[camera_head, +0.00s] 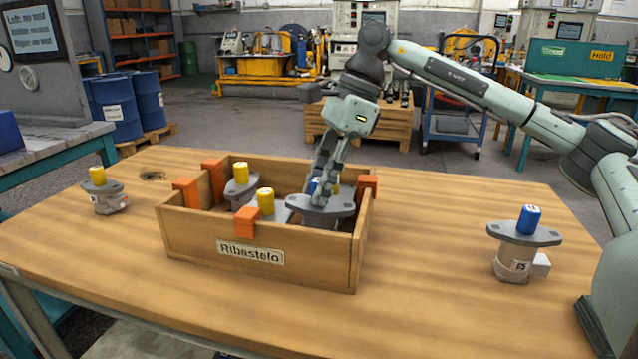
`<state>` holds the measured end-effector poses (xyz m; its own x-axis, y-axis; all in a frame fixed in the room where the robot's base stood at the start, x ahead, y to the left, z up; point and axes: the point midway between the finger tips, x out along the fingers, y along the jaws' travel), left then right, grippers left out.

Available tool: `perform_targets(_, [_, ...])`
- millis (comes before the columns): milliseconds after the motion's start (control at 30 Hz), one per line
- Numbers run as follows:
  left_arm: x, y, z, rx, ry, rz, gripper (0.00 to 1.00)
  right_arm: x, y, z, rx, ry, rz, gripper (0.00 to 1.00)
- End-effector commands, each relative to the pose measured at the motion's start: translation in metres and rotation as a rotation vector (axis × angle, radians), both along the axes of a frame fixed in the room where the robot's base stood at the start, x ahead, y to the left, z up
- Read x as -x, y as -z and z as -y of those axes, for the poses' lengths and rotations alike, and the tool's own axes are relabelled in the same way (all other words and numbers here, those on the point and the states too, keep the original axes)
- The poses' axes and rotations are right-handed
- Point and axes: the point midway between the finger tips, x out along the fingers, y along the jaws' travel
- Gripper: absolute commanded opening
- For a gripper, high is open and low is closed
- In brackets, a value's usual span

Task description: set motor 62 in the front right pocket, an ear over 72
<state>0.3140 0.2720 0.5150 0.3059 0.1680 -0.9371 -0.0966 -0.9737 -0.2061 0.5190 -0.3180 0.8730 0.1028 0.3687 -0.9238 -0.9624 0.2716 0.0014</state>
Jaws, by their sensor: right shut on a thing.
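My right gripper (325,194) reaches down into the front right part of the wooden box (190,235) and is shut on a grey motor (336,210) with a blue cap, mostly hidden by the fingers. The motor's flat flange shows around rim height; its body is hidden behind the front wall. Its left ear lies close to the flange of a yellow-capped motor (265,200) in the front middle; I cannot tell which ear is on top. Numbers 62 and 72 are not readable. My left gripper is not in view.
Another yellow-capped motor (241,178) stands in the box's back left. Orange blocks (247,221) sit on the box rim. A yellow-capped motor (103,192) stands on the table at left, a blue-capped one (522,245) at right. The table front is clear.

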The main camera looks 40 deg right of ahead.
Motion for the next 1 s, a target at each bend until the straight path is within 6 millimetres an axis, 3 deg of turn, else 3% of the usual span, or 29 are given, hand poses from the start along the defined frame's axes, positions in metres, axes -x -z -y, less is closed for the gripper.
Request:
perform_targets(600, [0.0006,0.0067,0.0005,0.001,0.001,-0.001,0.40,-0.0006,0.0063,-0.0005,-0.003,0.000,0.005,0.00])
perform_targets(633, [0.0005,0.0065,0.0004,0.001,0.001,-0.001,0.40,-0.0007,0.0061,-0.0005,-0.003,0.000,0.005,0.26])
perform_targets(800, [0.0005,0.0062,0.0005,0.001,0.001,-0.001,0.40,-0.0004,0.0064,-0.0004,-0.002,-0.001,0.004,0.47])
perform_targets(1000, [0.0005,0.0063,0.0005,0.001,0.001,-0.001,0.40,-0.0002,0.0073,-0.0003,-0.001,-0.001,0.002,0.49])
